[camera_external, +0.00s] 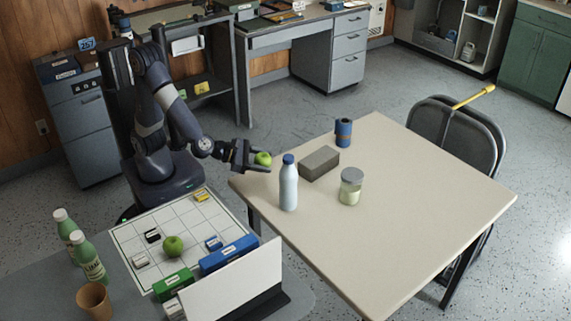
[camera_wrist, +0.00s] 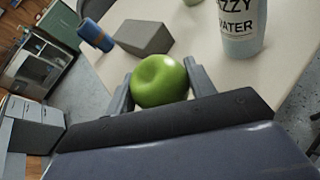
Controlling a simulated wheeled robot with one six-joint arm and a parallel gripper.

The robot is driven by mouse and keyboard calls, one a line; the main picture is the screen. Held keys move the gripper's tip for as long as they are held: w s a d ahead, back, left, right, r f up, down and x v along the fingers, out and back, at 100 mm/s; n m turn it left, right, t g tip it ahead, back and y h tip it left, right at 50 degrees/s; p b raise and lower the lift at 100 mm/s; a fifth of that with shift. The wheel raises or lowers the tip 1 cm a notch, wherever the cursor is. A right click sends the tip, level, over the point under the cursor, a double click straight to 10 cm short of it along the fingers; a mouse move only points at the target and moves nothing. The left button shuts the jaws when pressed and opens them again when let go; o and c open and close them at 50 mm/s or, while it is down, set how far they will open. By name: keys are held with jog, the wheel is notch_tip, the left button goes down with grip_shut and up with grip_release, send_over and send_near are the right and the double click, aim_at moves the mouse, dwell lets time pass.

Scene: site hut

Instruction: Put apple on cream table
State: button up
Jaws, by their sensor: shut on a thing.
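My gripper (camera_external: 250,160) is shut on a green apple (camera_external: 263,159). It holds the apple in the air near the left corner of the cream table (camera_external: 420,200). In the wrist view the apple (camera_wrist: 160,80) sits between both fingers, with the cream table (camera_wrist: 190,20) beyond it. A second green apple (camera_external: 173,246) lies on the white gridded board at the lower left, away from my gripper.
On the cream table stand a white bottle with blue cap (camera_external: 288,185), a grey block (camera_external: 319,163), a lidded jar (camera_external: 350,187) and a blue cylinder (camera_external: 343,132). The table's right and front areas are clear.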

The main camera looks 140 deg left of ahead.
aim_at(263, 184)
jog(key=shift+f+b, duration=0.95)
jog(key=shift+f, duration=2.2)
jog(key=shift+f, duration=0.15)
jog(key=o, duration=1)
jog(key=shift+r, duration=0.2)
jog(key=shift+s+d+r, duration=0.1)
jog(key=shift+d+r, duration=0.05)
jog(key=shift+d, duration=0.2)
jog(key=p+v, duration=0.2)
jog(key=v, duration=0.9)
jog(key=shift+s+d+p, duration=0.1)
jog(key=shift+s+p, duration=0.05)
jog(key=shift+p, duration=0.15)
